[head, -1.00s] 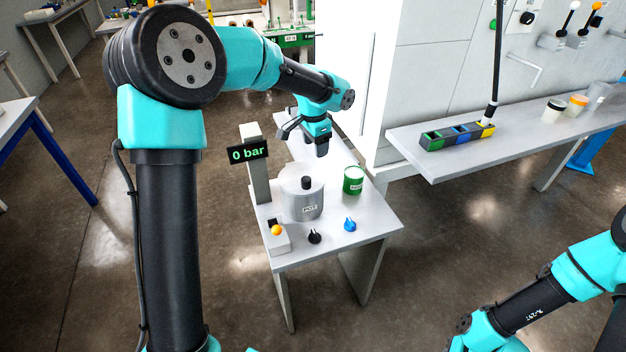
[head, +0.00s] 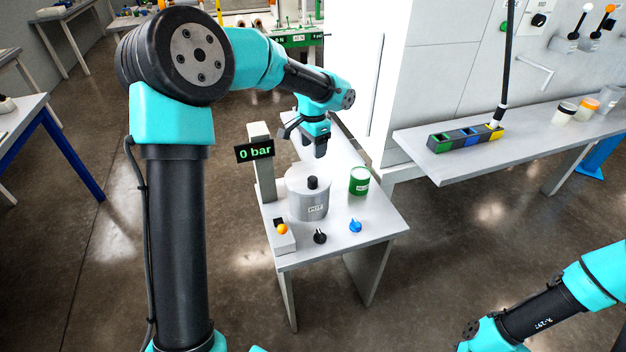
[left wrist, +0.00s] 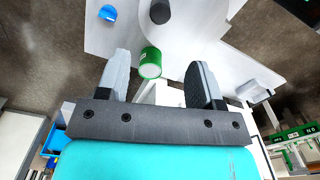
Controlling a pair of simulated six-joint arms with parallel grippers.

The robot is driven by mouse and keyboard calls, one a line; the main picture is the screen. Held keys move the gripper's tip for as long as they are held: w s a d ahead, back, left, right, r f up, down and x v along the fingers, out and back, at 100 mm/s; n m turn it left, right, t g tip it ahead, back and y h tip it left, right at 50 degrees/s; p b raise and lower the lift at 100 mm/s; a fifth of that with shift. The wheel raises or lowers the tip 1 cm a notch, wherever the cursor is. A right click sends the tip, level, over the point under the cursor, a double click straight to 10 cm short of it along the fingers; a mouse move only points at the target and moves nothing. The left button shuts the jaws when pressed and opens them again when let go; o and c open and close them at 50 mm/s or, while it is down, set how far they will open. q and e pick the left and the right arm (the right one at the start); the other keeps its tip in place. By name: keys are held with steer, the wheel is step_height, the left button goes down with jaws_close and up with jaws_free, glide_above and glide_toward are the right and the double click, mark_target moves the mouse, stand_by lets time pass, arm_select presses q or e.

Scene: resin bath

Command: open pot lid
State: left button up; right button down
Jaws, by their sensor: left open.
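The grey cylindrical pot (head: 309,205) stands on the small white table, with its lid on and a black knob (head: 312,183) on top. In the left wrist view, the black knob (left wrist: 160,11) shows at the top edge. My left gripper (head: 304,146) is open and empty, above and behind the pot, apart from it. Its two fingers also show in the left wrist view (left wrist: 160,80), with nothing held between them. My right arm enters at the lower right of the head view, but its gripper is out of view.
A green can (head: 359,182) stands right of the pot. A black dial (head: 320,236), a blue dial (head: 355,226) and an orange button (head: 282,229) sit at the front. A white cabinet (head: 425,70) stands behind right.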

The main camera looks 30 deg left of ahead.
mark_target(313, 178)
arm_select(q)
step_height(313, 178, down, 13)
steer(key=shift+f, duration=0.15)
stand_by(0.4)
jaws_close()
stand_by(0.5)
